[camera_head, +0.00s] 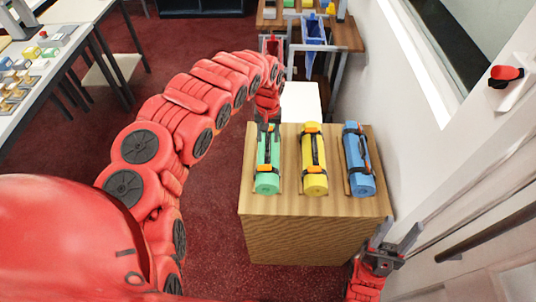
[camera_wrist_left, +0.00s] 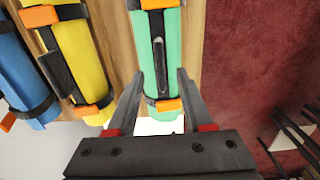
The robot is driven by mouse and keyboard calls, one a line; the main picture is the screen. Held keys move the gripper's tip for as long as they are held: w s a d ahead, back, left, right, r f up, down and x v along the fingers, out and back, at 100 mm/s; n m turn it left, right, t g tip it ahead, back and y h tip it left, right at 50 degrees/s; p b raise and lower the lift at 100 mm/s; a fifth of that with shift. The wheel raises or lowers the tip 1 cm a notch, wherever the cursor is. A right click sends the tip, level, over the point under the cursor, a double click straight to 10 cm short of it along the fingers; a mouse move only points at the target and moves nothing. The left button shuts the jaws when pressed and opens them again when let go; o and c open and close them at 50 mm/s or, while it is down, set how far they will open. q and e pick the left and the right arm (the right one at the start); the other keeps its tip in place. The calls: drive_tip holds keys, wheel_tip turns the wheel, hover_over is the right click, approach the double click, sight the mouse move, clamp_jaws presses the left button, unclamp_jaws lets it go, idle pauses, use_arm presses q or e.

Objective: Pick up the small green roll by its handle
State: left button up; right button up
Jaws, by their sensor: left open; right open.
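The green roll (camera_head: 266,182) lies lengthwise on the wooden counter (camera_head: 315,228), leftmost of three rolls. It has black straps, orange clips and a dark handle (camera_wrist_left: 159,64) along its top. My left gripper (camera_head: 268,127) is over the far end of this roll, its fingers open and pointing down. In the left wrist view the fingertips (camera_wrist_left: 159,78) sit on either side of the roll's width, with the handle between them in the picture. I cannot tell how high above it they are. My right gripper (camera_head: 394,238) is open and empty, right of the counter's front.
A yellow roll (camera_head: 315,180) and a blue roll (camera_head: 361,183) lie to the right on the same counter. A white wall with a window stands close on the right. A white box (camera_head: 300,102) is behind the counter. Tables with small items stand at the left.

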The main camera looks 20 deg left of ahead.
sight(268, 142)
use_arm(q)
drive_tip(key=shift+f+p, duration=0.6)
drive_tip(key=shift+f, duration=1.55)
clamp_jaws()
drive_tip(key=shift+s, duration=0.15)
